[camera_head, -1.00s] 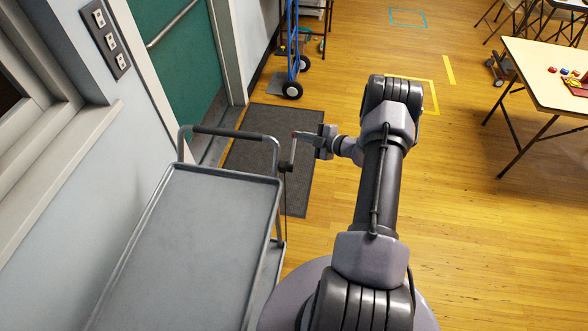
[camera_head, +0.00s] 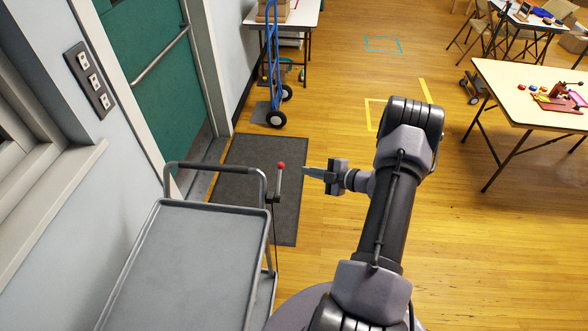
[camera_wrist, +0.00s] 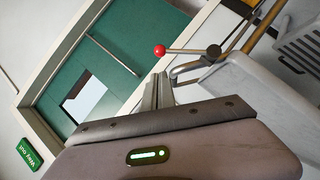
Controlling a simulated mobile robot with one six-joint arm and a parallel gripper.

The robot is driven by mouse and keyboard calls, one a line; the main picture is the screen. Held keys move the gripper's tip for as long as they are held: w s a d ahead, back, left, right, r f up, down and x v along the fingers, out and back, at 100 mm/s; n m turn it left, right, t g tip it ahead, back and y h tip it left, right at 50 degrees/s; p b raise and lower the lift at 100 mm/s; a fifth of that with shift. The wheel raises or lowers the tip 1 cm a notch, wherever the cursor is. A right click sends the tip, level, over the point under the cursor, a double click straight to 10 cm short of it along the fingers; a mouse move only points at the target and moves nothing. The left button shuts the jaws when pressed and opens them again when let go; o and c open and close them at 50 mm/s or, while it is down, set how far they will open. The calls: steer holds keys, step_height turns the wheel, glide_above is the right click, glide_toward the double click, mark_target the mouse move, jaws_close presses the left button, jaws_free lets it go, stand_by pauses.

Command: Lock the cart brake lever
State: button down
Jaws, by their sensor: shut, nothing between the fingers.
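The grey cart (camera_head: 185,262) stands at the lower left in the head view. Its brake lever (camera_head: 279,184), a thin metal rod with a red knob, sticks up from a dark pivot at the cart's right side by the handle. My gripper (camera_head: 308,172) is shut and empty, just right of the lever with a small gap to the knob. In the wrist view, the lever (camera_wrist: 187,51) runs sideways from its dark pivot to the red knob, beyond the tips of my closed fingers (camera_wrist: 159,82).
A dark mat (camera_head: 235,165) lies behind the cart, before a green door (camera_head: 150,60). A blue hand truck (camera_head: 273,90) stands at the back. A table (camera_head: 520,95) with small items is at the right. The wooden floor between is clear.

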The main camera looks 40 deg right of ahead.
steer(key=v, duration=0.7)
steer(key=shift+s+p, duration=0.35)
steer(key=shift+p, duration=0.05)
steer(key=shift+d+r, duration=0.1)
